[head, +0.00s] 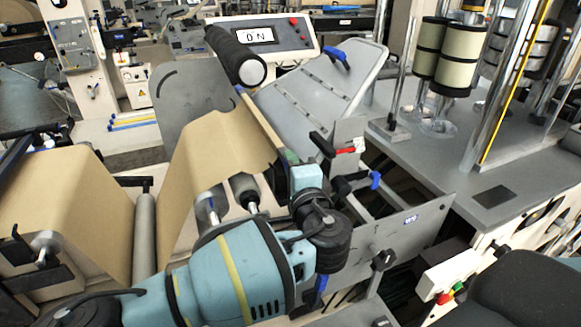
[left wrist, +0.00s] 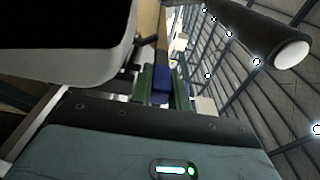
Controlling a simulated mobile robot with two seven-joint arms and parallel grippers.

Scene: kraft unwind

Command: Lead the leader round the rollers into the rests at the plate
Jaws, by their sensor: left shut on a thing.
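The brown kraft leader (head: 215,140) runs from the roll (head: 75,220) at the left, past a grey roller (head: 145,235), up to a thin bar (head: 262,125) with a blue far end. My left gripper (head: 286,160) is shut on the bar's near end. In the left wrist view, its green fingers (left wrist: 160,87) close around a blue part of the bar (left wrist: 162,42). A black roller (head: 236,55) with a white end is beyond the bar; it also shows in the left wrist view (left wrist: 262,32). The tilted grey plate (head: 318,85) is to the right. My right gripper is not in view.
A blue-and-black fitting (head: 335,57) sits on the plate's upper edge, and another blue piece (head: 375,180) is lower right. Two lower rollers (head: 244,190) lie near my left gripper. A side panel (head: 400,225) and posts (head: 505,80) stand to the right.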

